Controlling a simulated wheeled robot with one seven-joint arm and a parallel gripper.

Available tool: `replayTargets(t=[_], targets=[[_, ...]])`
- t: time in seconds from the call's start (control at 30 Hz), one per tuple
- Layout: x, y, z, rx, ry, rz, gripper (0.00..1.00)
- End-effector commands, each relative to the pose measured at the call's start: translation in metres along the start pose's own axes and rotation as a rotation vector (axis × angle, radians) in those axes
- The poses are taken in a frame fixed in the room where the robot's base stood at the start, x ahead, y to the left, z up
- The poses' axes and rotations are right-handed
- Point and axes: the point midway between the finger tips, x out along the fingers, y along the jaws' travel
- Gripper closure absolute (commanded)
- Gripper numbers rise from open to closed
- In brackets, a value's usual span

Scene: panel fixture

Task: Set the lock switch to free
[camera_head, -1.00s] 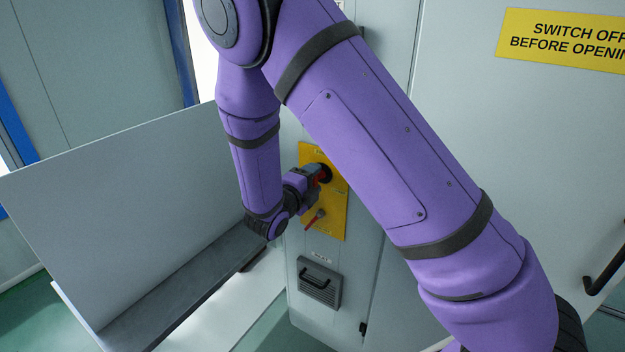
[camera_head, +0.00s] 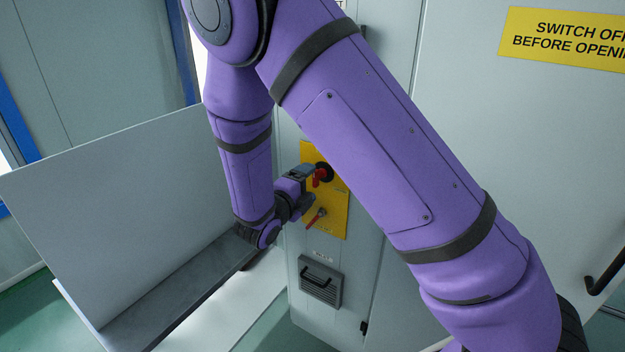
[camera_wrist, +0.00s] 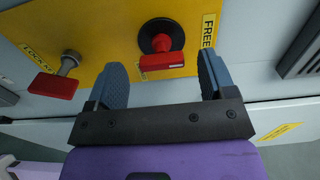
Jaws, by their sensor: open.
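A yellow plate (camera_head: 335,215) on the cabinet carries two red-handled switches. The upper switch (camera_head: 321,177) has a round black base; in the wrist view this red handle (camera_wrist: 162,60) lies ahead of the space between my fingers, beside a FREE label (camera_wrist: 208,31). The other red lever (camera_head: 316,217), on a metal stem, is lower on the plate; it shows at the left in the wrist view (camera_wrist: 55,86), near a label starting LOCK (camera_wrist: 38,61). My gripper (camera_wrist: 163,75) is open and empty, its two fingers apart. In the head view it is just left of the upper switch.
A large pale panel (camera_head: 115,205) stands left of my forearm, above a grey ledge (camera_head: 180,290). A vent with a black handle (camera_head: 320,281) sits below the plate. A yellow warning sign (camera_head: 570,40) and a black door handle (camera_head: 605,272) are at the right.

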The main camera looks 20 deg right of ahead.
Motion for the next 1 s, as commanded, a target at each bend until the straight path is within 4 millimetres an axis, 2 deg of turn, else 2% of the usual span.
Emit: replayTargets(t=[0.2,0.43,0.67,0.87,1.0], targets=[[-0.043,0.0,0.001,0.0,-0.004,0.0,0.23],[-0.071,0.0,0.001,-0.001,-0.003,0.0,0.23],[-0.077,0.0,0.0,-0.001,-0.001,0.0,0.23],[-0.077,0.0,0.0,-0.001,0.0,0.001,0.23],[-0.071,-0.007,-0.007,0.055,0.037,0.023,0.23]])
